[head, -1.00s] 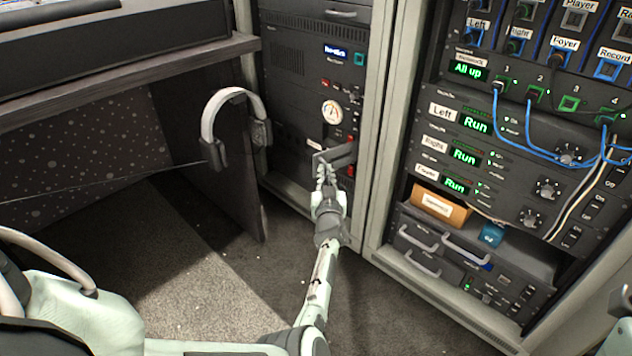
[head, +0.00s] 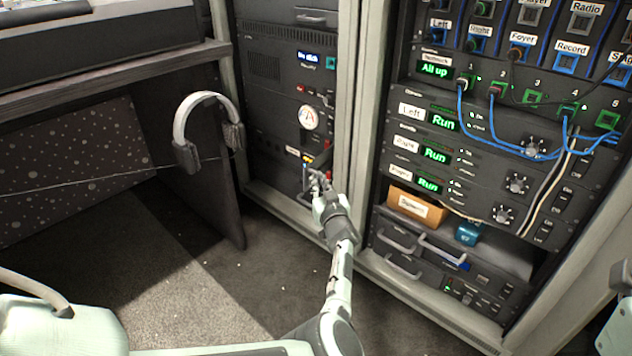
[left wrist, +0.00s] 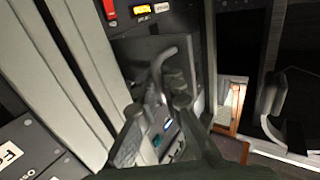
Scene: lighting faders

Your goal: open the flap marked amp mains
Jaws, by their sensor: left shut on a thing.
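My left gripper (head: 318,182) is at the lower part of the left rack, shut on the handle of a small dark flap (head: 320,159). The flap sticks out from the rack front, seen at a steep angle. In the left wrist view, the fingers (left wrist: 167,98) close around the curved grey handle (left wrist: 166,60) in front of a dark grey panel. Below the fingers, small blue and white details show, partly hidden. The flap's marking cannot be read. My right gripper is not in view.
A yellow light (head: 308,158) and red switches (head: 327,148) sit close to the gripper. Headphones (head: 208,125) hang on the desk side at left. The right rack holds an orange-brown box (head: 415,207) and drawers with handles. The carpet in front is clear.

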